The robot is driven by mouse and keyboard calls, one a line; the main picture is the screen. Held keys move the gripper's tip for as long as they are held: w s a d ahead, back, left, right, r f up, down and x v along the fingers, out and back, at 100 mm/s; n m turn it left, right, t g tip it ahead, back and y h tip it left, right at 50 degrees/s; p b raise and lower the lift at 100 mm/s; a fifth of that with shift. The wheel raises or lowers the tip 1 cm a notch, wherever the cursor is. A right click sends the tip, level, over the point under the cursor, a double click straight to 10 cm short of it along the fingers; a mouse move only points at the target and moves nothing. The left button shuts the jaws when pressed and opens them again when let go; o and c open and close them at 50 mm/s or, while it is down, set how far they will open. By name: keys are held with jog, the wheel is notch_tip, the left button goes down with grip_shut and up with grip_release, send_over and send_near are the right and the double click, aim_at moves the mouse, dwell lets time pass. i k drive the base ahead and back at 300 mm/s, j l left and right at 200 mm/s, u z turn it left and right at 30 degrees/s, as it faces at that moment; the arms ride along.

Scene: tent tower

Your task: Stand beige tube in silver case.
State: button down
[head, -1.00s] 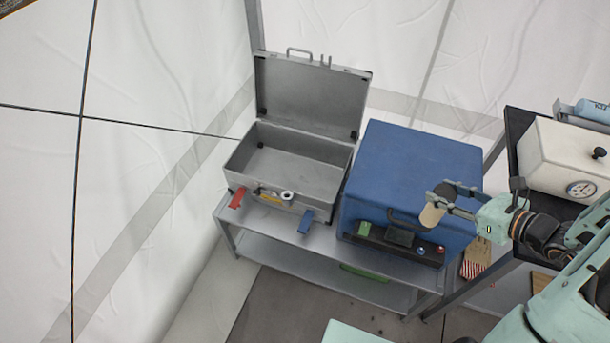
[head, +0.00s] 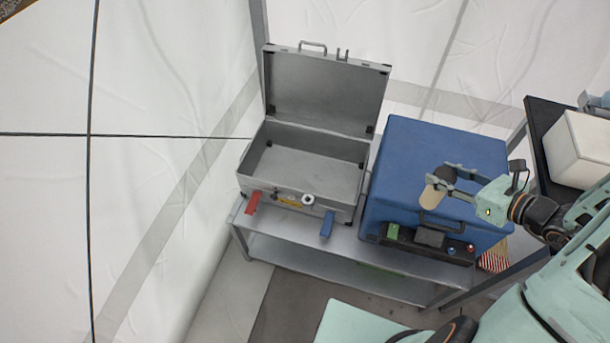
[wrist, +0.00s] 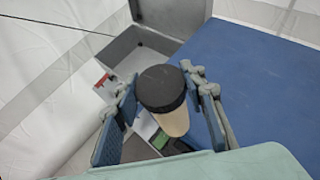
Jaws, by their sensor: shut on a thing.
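The silver case (head: 345,180) stands open on a grey bench, its lid tipped up at the back and its inside empty. My gripper (head: 446,185) is shut on the beige tube (head: 434,198), in front of the blue box and to the right of the case. In the wrist view the tube (wrist: 174,122) sits between the two fingers (wrist: 165,110), with its black cap (wrist: 161,88) toward the camera. The case also shows at the top of the wrist view (wrist: 137,50), beyond the tube.
A large blue box (head: 440,140) stands right beside the case on the bench (head: 285,245). A dark table (head: 545,125) with a white box (head: 578,147) is at the right. White tent wall lies behind and left.

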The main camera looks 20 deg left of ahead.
aim_at(283, 173)
jog(key=j+z, duration=0.3)
jog(key=j, duration=1.55)
